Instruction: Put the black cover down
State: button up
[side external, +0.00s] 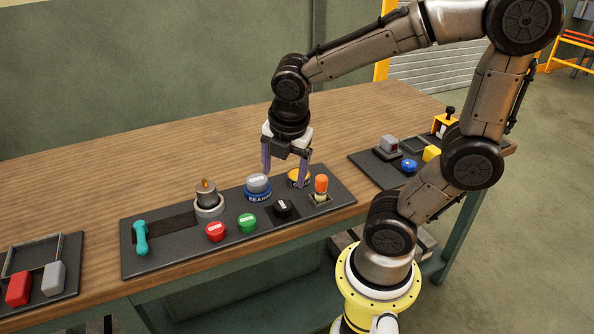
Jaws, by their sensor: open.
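A small black piece with a pale label (283,207) sits on the dark middle panel (175,262), near its front edge. It looks like the black cover, but at this size I cannot tell whether it is a cover or a button. My gripper (284,178) points down above the panel, behind and above the black piece. Its two purple-grey fingers are spread apart and nothing shows between them. The right finger partly overlaps a yellow-orange round part (298,178).
Around it on the panel are a red button (215,231), a green button (247,222), a blue-ringed knob (257,188), an orange-topped switch (321,186), a grey cylinder (208,200) and a teal handle (141,238). Other panels flank it; the wooden table (120,170) behind is clear.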

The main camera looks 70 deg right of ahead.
jog(key=s+a+r+m+t+y, duration=0.2)
jog(key=s+a+r+m+t, duration=0.1)
jog(key=m, duration=1.4)
jog(key=s+a+r, duration=0.1)
jog(key=s+a, duration=0.1)
jog(key=s, duration=0.1)
jog(key=shift+r+t, duration=0.3)
jog(key=shift+r, duration=0.05)
